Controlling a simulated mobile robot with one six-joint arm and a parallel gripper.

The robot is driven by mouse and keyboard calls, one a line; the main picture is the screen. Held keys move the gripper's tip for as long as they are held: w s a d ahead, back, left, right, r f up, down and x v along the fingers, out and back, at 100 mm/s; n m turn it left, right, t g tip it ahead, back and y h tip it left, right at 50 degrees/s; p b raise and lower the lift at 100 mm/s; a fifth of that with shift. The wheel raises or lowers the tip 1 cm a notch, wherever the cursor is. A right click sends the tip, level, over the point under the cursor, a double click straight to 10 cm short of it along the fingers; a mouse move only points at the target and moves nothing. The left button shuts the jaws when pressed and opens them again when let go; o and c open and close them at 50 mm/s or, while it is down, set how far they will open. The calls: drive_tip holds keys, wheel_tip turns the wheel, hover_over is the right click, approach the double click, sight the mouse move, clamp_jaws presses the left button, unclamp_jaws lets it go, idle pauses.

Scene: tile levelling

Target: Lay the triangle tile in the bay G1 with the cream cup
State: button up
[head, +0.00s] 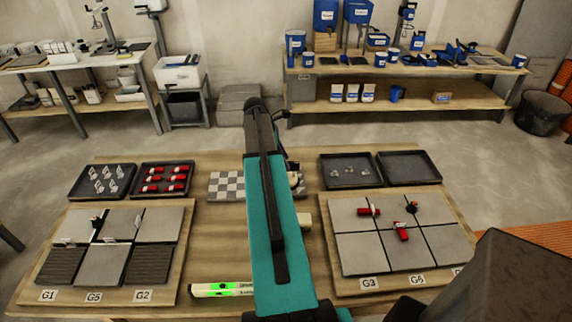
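The bay G1, above the label G1 (48,296), is the front left bay of the left board (165,287). Its surface (60,266) is dark and ribbed, and I see no flat grey tile on it. I cannot pick out the triangle tile; a checkered grey-and-white area (227,185) lies partly behind my teal arm. Small cream parts (305,221) show just right of my arm, but I cannot tell whether any is the cream cup. My arm hides the middle of the table and my gripper's fingers.
The left tray (103,195) holds several pale clips; the tray beside it (162,195) holds several red pieces. Two dark trays stand at right, one with small pieces (350,171). The right board (345,290) bears grey tiles with red pieces. A white-and-green level (222,289) lies in front.

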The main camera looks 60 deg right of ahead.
drive_tip(key=b+v, duration=0.2)
drive_tip(key=v, duration=0.9)
drive_tip(key=shift+b, duration=0.4)
drive_tip(key=shift+a, duration=0.1)
drive_tip(key=shift+s+f, duration=0.1)
drive_tip(key=shift+s, duration=0.05)
